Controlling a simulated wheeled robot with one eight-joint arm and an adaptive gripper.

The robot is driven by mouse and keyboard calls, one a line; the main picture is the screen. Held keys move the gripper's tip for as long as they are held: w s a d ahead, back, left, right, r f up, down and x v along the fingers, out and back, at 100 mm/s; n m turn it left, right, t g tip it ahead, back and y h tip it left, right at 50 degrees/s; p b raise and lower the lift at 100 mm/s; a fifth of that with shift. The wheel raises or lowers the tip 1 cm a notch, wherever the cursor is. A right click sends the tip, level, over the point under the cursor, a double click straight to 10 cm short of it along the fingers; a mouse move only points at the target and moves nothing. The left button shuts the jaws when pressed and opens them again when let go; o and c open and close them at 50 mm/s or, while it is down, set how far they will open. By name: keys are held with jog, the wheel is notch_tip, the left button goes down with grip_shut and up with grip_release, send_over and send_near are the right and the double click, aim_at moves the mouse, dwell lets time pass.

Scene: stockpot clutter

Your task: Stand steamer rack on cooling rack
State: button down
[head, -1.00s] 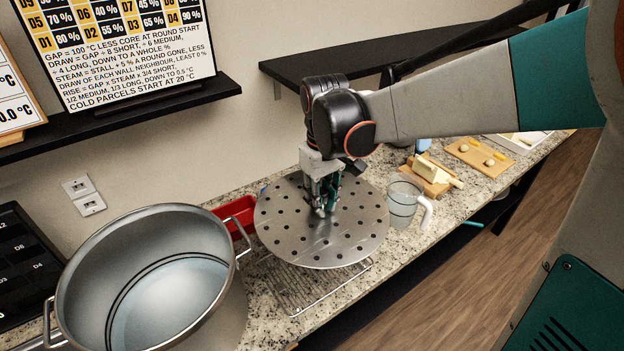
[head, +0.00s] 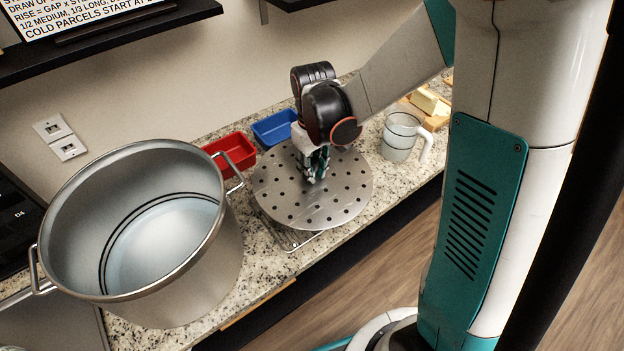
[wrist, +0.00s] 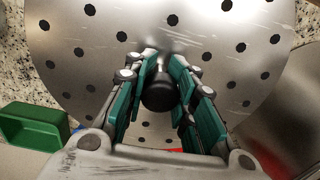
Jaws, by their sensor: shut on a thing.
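The steamer rack (head: 338,206) is a round, flat steel disc with many holes. It lies about level over the worktop, right of the stockpot. My gripper (head: 315,176) points down at its middle and is shut on its dark central knob; the wrist view shows the fingers (wrist: 160,85) on either side of the knob, with the disc (wrist: 205,50) beyond. The wire cooling rack (head: 289,238) is mostly hidden under the disc; only its near-left part shows. I cannot tell whether the disc touches it.
The big stockpot (head: 205,262) stands close on the left, its handle near the disc. A red bin (head: 233,150) and a blue bin (head: 275,127) stand behind. A clear jug (head: 400,135) is close on the right. A green bin (wrist: 40,125) shows in the wrist view.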

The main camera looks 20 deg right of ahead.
jog(key=shift+f+b, duration=0.65)
jog(key=shift+f, duration=1.6)
jog(key=shift+f, duration=0.1)
jog(key=c, duration=1.3)
grip_release()
jog(key=shift+c, duration=0.2)
